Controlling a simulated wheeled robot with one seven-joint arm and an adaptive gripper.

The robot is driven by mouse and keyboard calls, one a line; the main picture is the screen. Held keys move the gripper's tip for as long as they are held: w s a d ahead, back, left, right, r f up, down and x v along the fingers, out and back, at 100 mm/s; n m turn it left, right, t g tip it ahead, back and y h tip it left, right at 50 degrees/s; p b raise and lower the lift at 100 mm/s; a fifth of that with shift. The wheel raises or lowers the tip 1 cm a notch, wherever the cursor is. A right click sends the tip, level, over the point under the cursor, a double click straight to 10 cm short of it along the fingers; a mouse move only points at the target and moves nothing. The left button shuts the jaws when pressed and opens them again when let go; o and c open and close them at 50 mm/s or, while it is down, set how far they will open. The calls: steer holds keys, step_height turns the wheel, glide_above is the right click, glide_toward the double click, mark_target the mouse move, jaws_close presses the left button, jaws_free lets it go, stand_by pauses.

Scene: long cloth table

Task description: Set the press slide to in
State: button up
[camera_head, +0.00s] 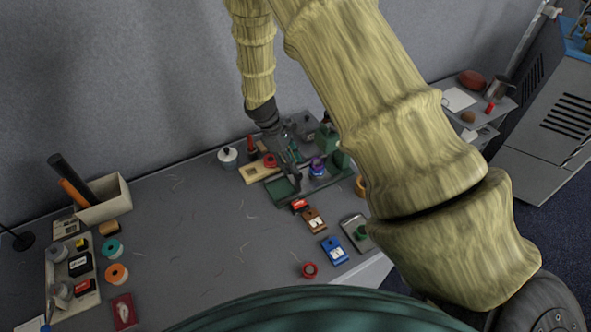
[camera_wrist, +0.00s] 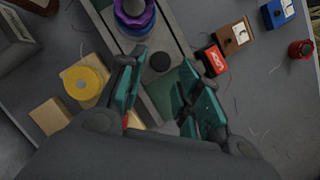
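The green press (camera_head: 332,150) stands near the back edge of the table, partly hidden by my arm. A green tray-like part (camera_head: 281,190) sits at its front left. A grey rail (camera_wrist: 178,32), which looks like the press slide, runs between my fingers in the wrist view, with a dark round knob (camera_wrist: 160,62) on it. A purple ringed piece (camera_head: 317,166) is at the press; it also shows at the top of the wrist view (camera_wrist: 133,16). My gripper (camera_wrist: 162,95) is open over the rail, its teal fingers apart on either side. I cannot tell whether they touch it.
A red-labelled box (camera_wrist: 213,60), a brown box (camera_head: 313,220) and a blue box (camera_head: 334,250) stand beside the press. A yellow disc (camera_wrist: 83,82) lies on the other side. A loaded tray (camera_head: 91,299) is at far left. The table's middle is mostly clear.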

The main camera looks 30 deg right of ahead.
steer(key=v, duration=0.7)
steer(key=shift+r, duration=0.2)
steer(key=shift+w+a, duration=0.1)
steer(key=shift+o, duration=1.2)
steer(key=n+h+b, duration=0.5)
glide_toward(310, 174)
steer(key=f+p, duration=0.1)
steer(key=s+d+f+p, duration=0.1)
steer(key=f, duration=0.1)
steer(key=s+f+p, duration=0.1)
steer(key=shift+d+f, duration=0.15)
steer(key=shift+f, duration=0.05)
steer(key=shift+c, duration=0.3)
jaws_close()
